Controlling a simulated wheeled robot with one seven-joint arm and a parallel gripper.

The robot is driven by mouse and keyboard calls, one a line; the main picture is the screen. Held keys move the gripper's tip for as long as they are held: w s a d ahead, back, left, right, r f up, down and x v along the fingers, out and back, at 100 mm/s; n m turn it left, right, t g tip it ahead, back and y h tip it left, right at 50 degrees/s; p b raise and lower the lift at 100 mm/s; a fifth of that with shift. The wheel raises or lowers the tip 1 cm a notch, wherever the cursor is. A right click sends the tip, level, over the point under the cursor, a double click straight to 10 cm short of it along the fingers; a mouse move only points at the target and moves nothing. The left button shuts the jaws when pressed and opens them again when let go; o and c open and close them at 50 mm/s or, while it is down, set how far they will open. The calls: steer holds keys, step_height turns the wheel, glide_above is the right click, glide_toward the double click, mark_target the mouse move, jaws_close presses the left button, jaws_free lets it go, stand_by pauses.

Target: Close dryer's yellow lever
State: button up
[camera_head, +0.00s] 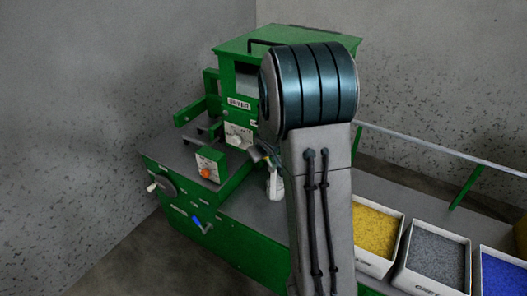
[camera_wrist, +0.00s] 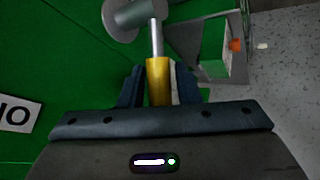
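The yellow lever (camera_wrist: 158,80) shows in the wrist view as a yellow grip on a thin metal rod. The rod runs up to a round grey hub (camera_wrist: 136,14) on a green panel. My gripper (camera_wrist: 160,82) has its dark fingers close on both sides of the yellow grip and looks shut on it. The green dryer (camera_head: 238,103) with its label stands in the head view, partly behind my arm.
In the head view, a control box with an orange knob (camera_head: 205,173) and a blue handle (camera_head: 200,225) are at left. Trays of yellow (camera_head: 374,232), grey (camera_head: 437,258) and blue (camera_head: 503,281) granules stand at right. A metal rail (camera_head: 440,149) runs behind them.

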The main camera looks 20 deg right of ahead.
steer(key=p+v, duration=0.5)
steer(key=v, duration=0.8)
steer(key=shift+s+d+r, duration=0.1)
steer(key=shift+s+r, duration=0.05)
steer(key=shift+r, duration=0.05)
steer(key=s+a+r+m+g+y+b, duration=0.1)
steer(key=s+a, duration=0.3)
steer(key=s, duration=0.7)
steer(key=s+a+r+m+g+b, duration=0.1)
steer(key=s+a, duration=0.4)
steer(key=s, duration=0.6)
steer(key=shift+s+a+r+m+g+y+b, duration=0.2)
steer(key=shift+s+r+m+g+y+b, duration=0.2)
steer(key=shift+r+g+b, duration=0.5)
steer(key=shift+d+f, duration=0.1)
steer(key=shift+f, duration=0.1)
